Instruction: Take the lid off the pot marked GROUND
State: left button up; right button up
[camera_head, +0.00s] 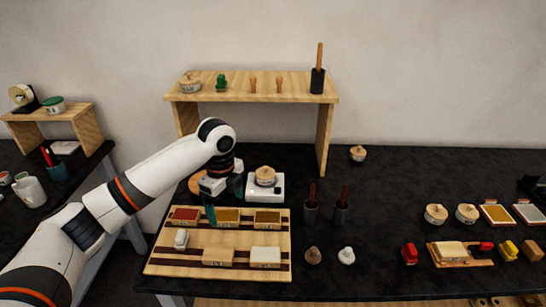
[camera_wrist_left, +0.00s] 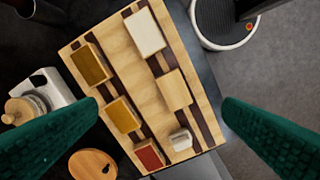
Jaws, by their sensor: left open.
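Several lidded pots stand in the head view, and their labels are too small to read, so I cannot tell which is marked GROUND. One pot (camera_head: 265,176) sits on a white scale (camera_head: 279,187), also at the left of the wrist view (camera_wrist_left: 24,108). My left gripper (camera_head: 224,203) is open and empty above the wooden board (camera_head: 165,258). Its green fingers flank the board in the wrist view (camera_wrist_left: 160,108). My right gripper is not in view.
The board holds trays of coloured powder and several blocks. A round wooden disc (camera_wrist_left: 92,165) lies beside it. Dark cups with handles (camera_head: 310,212) and two small knobbed pieces (camera_head: 346,256) stand to its right. The dark table's middle right (camera_head: 385,190) is mostly clear.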

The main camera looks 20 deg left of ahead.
aim_at(265, 173)
jog(key=i, duration=1)
